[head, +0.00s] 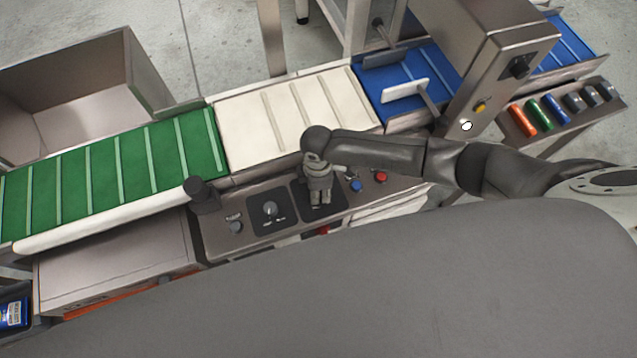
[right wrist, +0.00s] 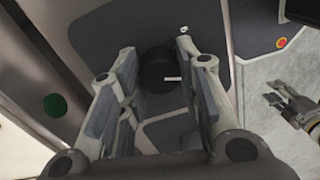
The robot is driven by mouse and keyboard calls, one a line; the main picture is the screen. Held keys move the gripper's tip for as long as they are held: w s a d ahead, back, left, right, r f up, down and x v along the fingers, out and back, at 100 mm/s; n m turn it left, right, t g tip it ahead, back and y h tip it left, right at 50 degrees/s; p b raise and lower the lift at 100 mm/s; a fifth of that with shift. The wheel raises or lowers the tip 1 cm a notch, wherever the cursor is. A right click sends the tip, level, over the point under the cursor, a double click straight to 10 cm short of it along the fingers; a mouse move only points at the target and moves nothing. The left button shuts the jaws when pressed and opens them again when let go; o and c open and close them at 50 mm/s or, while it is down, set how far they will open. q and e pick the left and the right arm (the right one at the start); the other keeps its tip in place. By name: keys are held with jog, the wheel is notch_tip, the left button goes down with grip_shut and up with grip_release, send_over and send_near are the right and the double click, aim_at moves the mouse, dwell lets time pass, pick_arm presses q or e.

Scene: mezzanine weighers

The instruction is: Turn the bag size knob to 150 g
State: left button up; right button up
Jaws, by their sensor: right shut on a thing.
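My right gripper (head: 319,190) reaches down onto a dark square panel on the steel control console (head: 222,245). In the right wrist view a round black knob (right wrist: 157,70) with a short white mark sits between the fingertips of this gripper (right wrist: 158,72), which is shut on it. The mark points to the right in that view. In the head view the gripper hides this knob. A second knob (head: 269,208) on a dark panel stands clear to the left. I cannot read the labels. My left gripper (right wrist: 290,103) seems to show at the right wrist view's right edge.
A blue button (head: 356,185) and a red button (head: 381,177) lie right of the gripper. A dark post (head: 202,194) stands at the console's left end. Behind run a green belt (head: 130,160), a white belt (head: 290,112) and a blue belt (head: 415,70).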

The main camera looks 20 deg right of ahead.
jog(key=shift+m+p, duration=0.6)
jog(key=shift+m, duration=0.3)
jog(key=o, duration=1)
jog(key=r, duration=1.2)
jog(key=shift+w+d, duration=0.15)
jog(key=shift+w, duration=0.15)
